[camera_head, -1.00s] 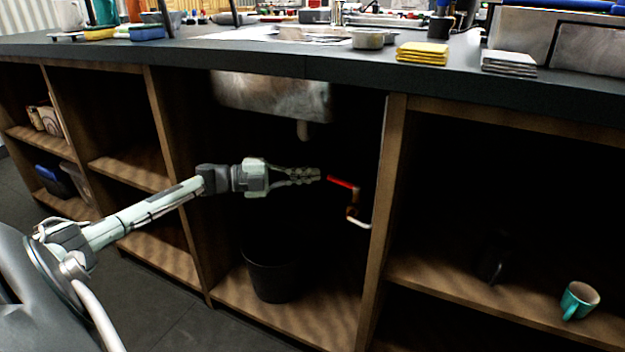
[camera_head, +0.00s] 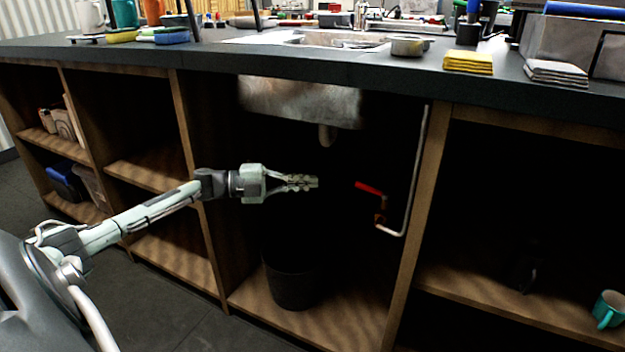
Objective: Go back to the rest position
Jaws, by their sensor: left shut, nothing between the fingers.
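My left gripper (camera_head: 303,182) is shut and empty. It points right, in the open compartment under the sink. The red valve handle (camera_head: 369,188) is to the right of its fingertips, with a clear gap between them. The handle sits on a valve with a white pipe (camera_head: 413,180) that runs up along the right divider. My right gripper is not in view.
A black bin (camera_head: 292,285) stands on the cabinet floor below the gripper. The metal sink basin (camera_head: 300,102) hangs above it. Wooden dividers (camera_head: 199,190) flank the compartment. A teal mug (camera_head: 609,309) is on the right shelf. Yellow cloths (camera_head: 468,62) lie on the countertop.

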